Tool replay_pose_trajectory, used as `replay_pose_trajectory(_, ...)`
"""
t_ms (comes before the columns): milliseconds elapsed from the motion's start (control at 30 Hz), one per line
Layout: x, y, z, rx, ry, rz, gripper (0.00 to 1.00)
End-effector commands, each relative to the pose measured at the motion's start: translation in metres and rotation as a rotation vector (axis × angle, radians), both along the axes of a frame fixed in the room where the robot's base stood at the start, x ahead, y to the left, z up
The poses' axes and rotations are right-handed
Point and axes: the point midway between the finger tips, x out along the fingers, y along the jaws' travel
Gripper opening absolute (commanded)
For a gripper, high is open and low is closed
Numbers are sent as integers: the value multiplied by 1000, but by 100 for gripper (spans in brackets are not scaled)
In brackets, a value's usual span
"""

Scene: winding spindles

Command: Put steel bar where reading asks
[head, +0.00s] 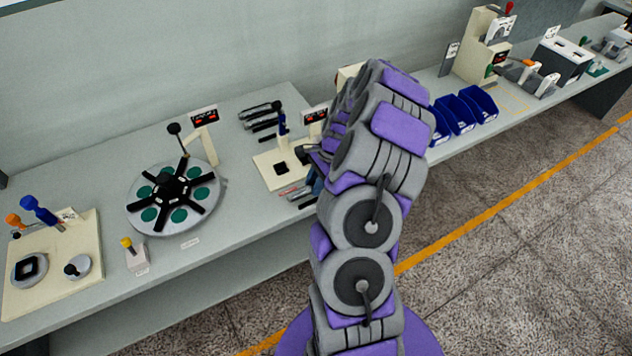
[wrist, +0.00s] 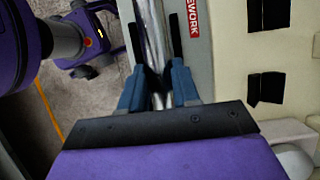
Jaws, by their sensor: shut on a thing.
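In the wrist view, my gripper (wrist: 157,88) has its blue fingers shut on a shiny steel bar (wrist: 154,38). In the head view, my gripper is mostly hidden behind my arm, beside a cream gauge plate (head: 266,182) near the bench's front edge. A display with red digits (head: 315,115) stands behind that plate. Its digits are too small to read.
A round indexing table with green pads (head: 150,214) and a second red display (head: 205,117) stand to the left. Several black holders (head: 262,122) lie behind the gauge plate. Blue bins (head: 461,113) stand to the right. The floor in front of the bench (head: 500,260) is clear.

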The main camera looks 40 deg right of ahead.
Motion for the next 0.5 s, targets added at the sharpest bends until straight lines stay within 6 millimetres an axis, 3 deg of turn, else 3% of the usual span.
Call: replay_pose_trajectory(500, 0, -3, -4, 3, -1, -1, 0)
